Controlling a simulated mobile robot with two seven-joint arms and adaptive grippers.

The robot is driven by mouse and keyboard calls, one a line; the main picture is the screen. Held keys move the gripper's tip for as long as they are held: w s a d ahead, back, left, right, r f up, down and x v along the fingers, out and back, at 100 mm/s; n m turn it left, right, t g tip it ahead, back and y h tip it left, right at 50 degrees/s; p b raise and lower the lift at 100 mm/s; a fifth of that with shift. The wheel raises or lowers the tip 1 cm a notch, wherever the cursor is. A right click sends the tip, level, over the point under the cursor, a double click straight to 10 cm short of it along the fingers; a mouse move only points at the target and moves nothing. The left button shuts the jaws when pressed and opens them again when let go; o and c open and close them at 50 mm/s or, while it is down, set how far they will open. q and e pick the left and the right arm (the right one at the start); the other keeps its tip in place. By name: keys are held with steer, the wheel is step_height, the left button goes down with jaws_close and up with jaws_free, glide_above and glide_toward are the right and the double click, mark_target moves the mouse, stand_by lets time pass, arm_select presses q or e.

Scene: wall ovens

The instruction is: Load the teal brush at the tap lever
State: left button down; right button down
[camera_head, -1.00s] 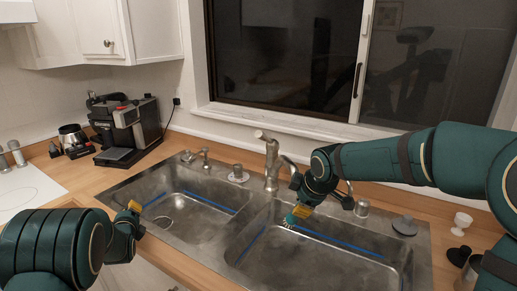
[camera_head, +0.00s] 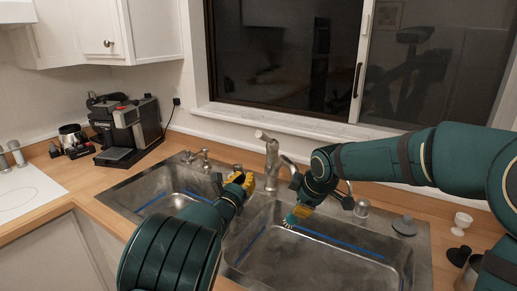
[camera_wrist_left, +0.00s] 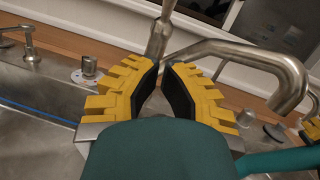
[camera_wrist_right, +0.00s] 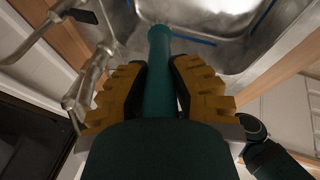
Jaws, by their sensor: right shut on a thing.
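The teal brush (camera_wrist_right: 159,75) is in my right gripper (camera_head: 301,205), which is shut on its handle. My left gripper (camera_head: 243,181) is in front of the tap, left of the brush. In the left wrist view its fingertips nearly meet with nothing held between them, and the tap (camera_wrist_left: 158,42) rises just beyond them. The brush is not clearly seen in that view.
The double sink has a left basin (camera_head: 160,205) and a right basin (camera_head: 330,262), with blue strips inside. A soap dispenser (camera_head: 361,207) and a dark round stopper (camera_head: 405,226) are at the right. A coffee machine (camera_head: 128,131) stands at the back left.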

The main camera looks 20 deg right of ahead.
arm_select(q)
steer(key=r+x, duration=0.2)
steer(key=x, duration=1)
steer(key=shift+w+r, duration=0.2)
steer(key=shift+r, duration=0.2)
steer(key=shift+w+d+r, duration=0.1)
steer(key=shift+w+r, duration=0.05)
steer(key=shift+r, duration=0.3)
steer(key=shift+w+d+r, duration=0.1)
steer(key=shift+w+r, duration=0.05)
steer(key=shift+r, duration=0.3)
steer(key=shift+f, duration=0.1)
steer(key=f+v, duration=0.1)
steer(key=v, duration=1.2)
stand_by(0.4)
steer(key=shift+d, duration=0.2)
arm_select(e)
steer(key=shift+s, duration=0.15)
stand_by(0.4)
